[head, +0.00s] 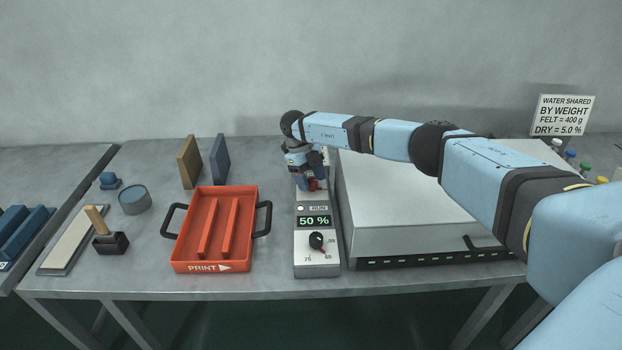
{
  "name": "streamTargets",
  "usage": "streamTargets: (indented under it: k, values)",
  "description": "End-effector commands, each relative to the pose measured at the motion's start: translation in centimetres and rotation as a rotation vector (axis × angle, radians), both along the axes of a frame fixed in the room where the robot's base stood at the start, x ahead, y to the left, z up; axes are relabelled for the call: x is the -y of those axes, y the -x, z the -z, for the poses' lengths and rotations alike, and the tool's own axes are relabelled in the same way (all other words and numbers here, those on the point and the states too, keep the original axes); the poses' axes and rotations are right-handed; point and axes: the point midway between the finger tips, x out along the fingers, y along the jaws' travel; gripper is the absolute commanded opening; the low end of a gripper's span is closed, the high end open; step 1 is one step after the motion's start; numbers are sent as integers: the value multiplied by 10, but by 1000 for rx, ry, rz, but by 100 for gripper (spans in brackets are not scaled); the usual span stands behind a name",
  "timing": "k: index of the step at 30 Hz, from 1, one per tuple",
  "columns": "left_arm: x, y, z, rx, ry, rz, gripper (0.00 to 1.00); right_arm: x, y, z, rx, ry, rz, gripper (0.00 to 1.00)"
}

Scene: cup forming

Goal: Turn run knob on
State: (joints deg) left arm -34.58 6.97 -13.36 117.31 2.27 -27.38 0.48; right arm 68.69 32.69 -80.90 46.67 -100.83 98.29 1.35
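The control box (317,265) is a narrow pale unit on the table, just left of the large grey machine. It has a RUN label (319,208) with a small white light (300,208) beside it, a green display (314,221) reading 50 %, and a black dial (316,240) with numbers around it. My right gripper (312,186) points down over the box's far end, behind the RUN label. Something red shows at its fingertips. The run knob is not clearly visible there, and I cannot tell whether the fingers touch it. My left gripper is not in view.
The large grey machine (410,215) stands right of the box, under my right arm. A red PRINT tray (214,262) with black handles lies left of the box. Farther left are a stamp (108,241), a round blue-grey tin (134,200) and upright boards (190,162). A sign (562,114) stands at back right.

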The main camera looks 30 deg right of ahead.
Motion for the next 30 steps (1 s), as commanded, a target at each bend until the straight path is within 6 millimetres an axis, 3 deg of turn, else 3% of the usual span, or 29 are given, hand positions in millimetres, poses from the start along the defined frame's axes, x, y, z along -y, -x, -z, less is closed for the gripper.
streamTargets:
  k: [6,10,21,30]
  values:
    - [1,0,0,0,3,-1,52,0,-1,-2,0,0,-1,60]
    - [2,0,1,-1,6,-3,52,-2,-6,-14,0,0,-1,60]
    - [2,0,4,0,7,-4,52,-9,-37,-89,2,-1,-1,60]
    - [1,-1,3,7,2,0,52,-12,-51,-124,1,-1,-1,60]
